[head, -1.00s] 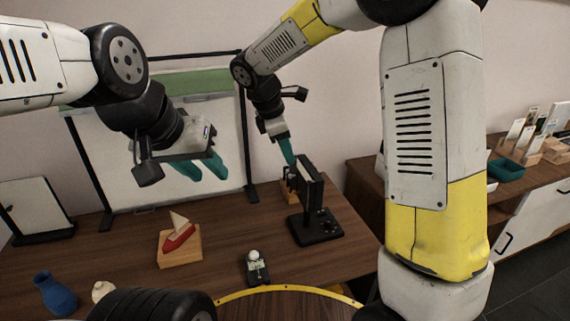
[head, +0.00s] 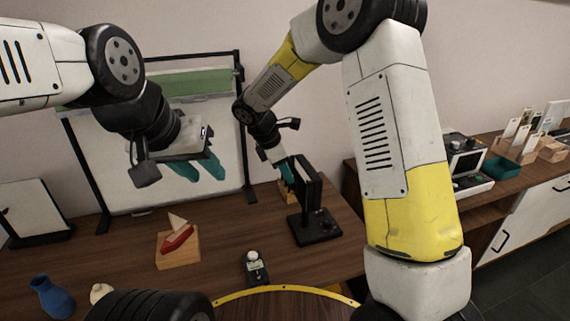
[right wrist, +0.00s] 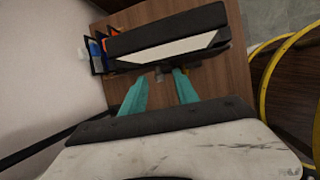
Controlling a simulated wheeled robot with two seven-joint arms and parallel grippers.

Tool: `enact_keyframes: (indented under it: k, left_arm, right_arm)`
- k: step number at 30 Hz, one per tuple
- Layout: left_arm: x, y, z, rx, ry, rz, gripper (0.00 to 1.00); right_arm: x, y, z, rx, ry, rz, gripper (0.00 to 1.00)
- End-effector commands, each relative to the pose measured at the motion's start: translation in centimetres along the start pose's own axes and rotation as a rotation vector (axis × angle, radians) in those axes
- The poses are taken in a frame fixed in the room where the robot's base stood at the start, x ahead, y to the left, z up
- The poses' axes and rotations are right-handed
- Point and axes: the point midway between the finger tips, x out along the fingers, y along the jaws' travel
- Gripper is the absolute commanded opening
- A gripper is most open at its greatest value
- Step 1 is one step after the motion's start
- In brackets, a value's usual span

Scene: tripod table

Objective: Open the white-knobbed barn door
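A black upright panel (head: 308,183) stands on a black base (head: 314,226) on the wooden table, possibly the light that carries the barn door. In the right wrist view its dark flaps edge a pale strip (right wrist: 165,52). A small greyish knob or stub (right wrist: 159,70) sticks out toward me; I cannot tell if it is the white knob. My right gripper (right wrist: 159,77) is open, its teal fingers apart with the stub between or just beyond their tips. In the head view it is at the panel's left side, partly hidden. My left gripper (head: 197,171) is open and empty, above the table.
A small black device with a white ball (head: 254,262), a wooden block with a red-and-white item (head: 178,246) and a blue vase (head: 50,297) are on the table (head: 225,230). A framed whiteboard (head: 165,130) stands behind. A cabinet (head: 520,215) is at right.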

Motion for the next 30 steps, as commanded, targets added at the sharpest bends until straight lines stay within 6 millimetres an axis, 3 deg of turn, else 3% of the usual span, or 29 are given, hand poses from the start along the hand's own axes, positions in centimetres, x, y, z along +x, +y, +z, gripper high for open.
enact_keyframes:
  k: [3, 9, 30]
  left_arm:
    - [0.00, 0.00, 0.00, 0.000, 0.000, 0.000, 0.36]
    - [0.00, 0.00, 0.00, 0.000, 0.000, 0.000, 0.36]
    - [0.00, 0.00, 0.00, 0.000, 0.000, 0.000, 0.36]
  right_arm:
    - [-0.02, 0.00, 0.01, 0.000, 0.000, 0.000, 0.36]
    - [-0.04, 0.01, 0.01, 0.000, 0.000, 0.000, 0.00]
    - [-0.09, 0.03, 0.01, 0.001, 0.000, 0.001, 0.00]
